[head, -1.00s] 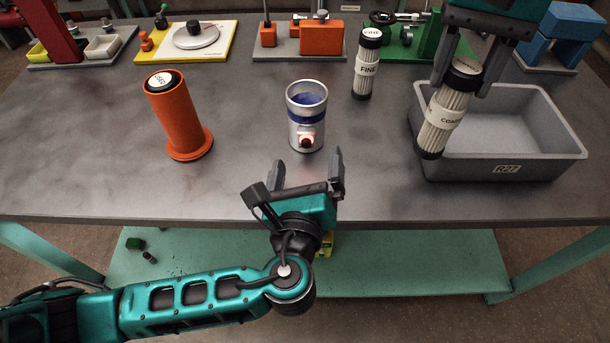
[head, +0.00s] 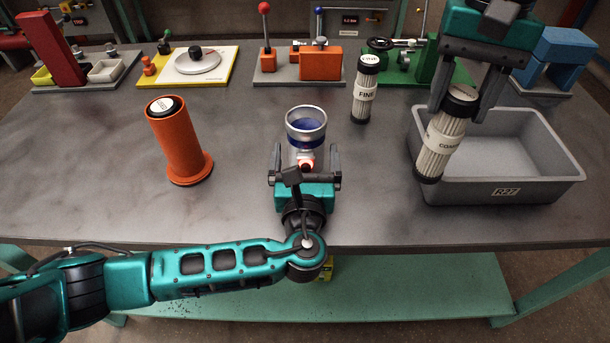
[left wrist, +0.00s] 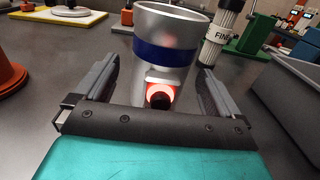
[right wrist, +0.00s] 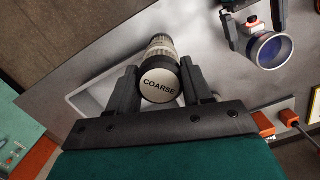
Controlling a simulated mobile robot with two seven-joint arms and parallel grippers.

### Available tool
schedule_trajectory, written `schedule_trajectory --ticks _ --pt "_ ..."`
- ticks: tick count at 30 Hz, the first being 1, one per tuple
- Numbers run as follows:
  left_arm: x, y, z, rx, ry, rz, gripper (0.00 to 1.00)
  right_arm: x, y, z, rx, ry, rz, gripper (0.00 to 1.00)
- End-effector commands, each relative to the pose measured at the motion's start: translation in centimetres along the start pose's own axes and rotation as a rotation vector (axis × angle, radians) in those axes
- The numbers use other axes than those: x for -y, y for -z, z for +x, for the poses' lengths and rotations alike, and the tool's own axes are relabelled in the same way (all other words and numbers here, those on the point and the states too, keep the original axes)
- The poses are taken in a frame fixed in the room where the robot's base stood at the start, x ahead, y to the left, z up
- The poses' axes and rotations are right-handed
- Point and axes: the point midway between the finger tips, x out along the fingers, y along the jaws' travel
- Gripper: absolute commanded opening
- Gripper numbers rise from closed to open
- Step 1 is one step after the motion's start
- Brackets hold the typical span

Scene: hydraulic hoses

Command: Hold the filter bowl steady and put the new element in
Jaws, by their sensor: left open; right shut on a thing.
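The filter bowl (head: 306,127) is a silver cup with a blue band and a red-lit fitting on its front, upright on the table. My left gripper (head: 307,165) is open, its fingers on either side of the bowl's lower part; the left wrist view shows the bowl (left wrist: 166,50) between the fingers with gaps. My right gripper (head: 460,90) is shut on the pleated COARSE element (head: 443,143), held tilted above the grey bin; its COARSE end cap (right wrist: 160,84) faces the right wrist camera. A FINE element (head: 364,92) stands upright on the table behind and right of the bowl.
A grey bin (head: 502,191) labelled R27 stands at the right. An orange holder (head: 180,145) with a dark-topped, labelled piece in it stands at the left. Several coloured fixtures line the back edge. The table between holder and bowl is clear.

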Motion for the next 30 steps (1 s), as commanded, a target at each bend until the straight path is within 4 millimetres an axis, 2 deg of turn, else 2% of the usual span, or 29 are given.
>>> schedule_trajectory --ticks 6,15,30 --pt "0.0 0.0 1.7 0.000 0.000 0.000 0.97 0.0 0.0 0.0 0.000 0.000 0.000 0.00" --pt "0.0 0.0 1.8 -0.001 0.001 -0.002 0.97 0.0 0.0 0.0 0.000 0.000 0.000 0.00" --pt "0.0 0.0 1.8 -0.001 0.000 -0.001 0.49 0.0 0.0 0.0 0.000 0.000 0.000 0.00"
